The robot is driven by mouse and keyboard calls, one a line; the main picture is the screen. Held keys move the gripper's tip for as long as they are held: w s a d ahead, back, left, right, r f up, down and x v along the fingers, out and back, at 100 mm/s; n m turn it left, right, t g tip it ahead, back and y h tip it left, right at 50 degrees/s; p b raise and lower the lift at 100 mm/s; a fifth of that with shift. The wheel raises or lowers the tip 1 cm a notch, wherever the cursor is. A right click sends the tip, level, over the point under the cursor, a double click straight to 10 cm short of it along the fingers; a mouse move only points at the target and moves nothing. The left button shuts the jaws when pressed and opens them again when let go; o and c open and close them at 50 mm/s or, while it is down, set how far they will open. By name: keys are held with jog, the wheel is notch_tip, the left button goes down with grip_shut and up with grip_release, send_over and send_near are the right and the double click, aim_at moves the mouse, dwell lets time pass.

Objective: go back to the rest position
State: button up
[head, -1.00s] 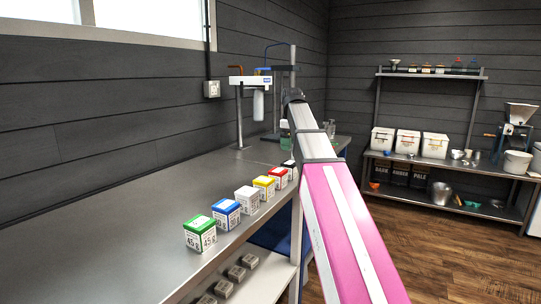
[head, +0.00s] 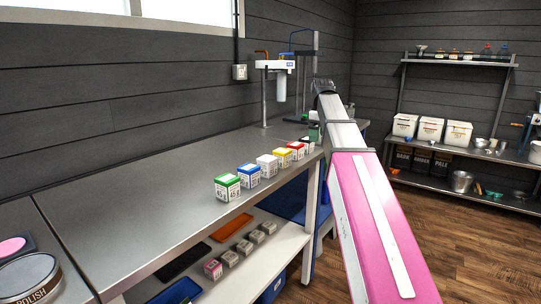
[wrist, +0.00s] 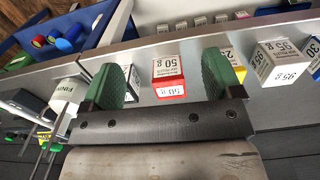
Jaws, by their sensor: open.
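My gripper (wrist: 163,82) is open, with two green fingertips and nothing held between them. In the wrist view a red-banded 50 g box (wrist: 168,68) shows between the fingertips, apparently beyond them. In the head view my pink and white arm reaches away over the bench's right end, and my gripper cannot be made out there. A row of small boxes stands along the bench's front edge: green (head: 228,187), blue (head: 248,176), white (head: 267,165), yellow (head: 282,157), red (head: 297,150) and black (head: 308,144).
The metal bench (head: 150,210) is largely bare behind the boxes. A polish tin (head: 30,277) sits at the near left. A white device on a stand (head: 275,65) is at the back. Grey boxes lie on the lower shelf (head: 255,262). Wooden floor (head: 470,250) is clear at right.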

jog(key=s+f+m, duration=0.3)
jog(key=s+f, duration=0.4)
jog(key=f, duration=0.8)
jog(key=s+f+m, duration=0.3)
jog(key=s+f, duration=0.4)
jog(key=f, duration=0.8)
jog(key=s+f+m, duration=0.4)
jog(key=s+f, duration=0.3)
jog(key=f, duration=0.8)
jog(key=shift+f, duration=0.2)
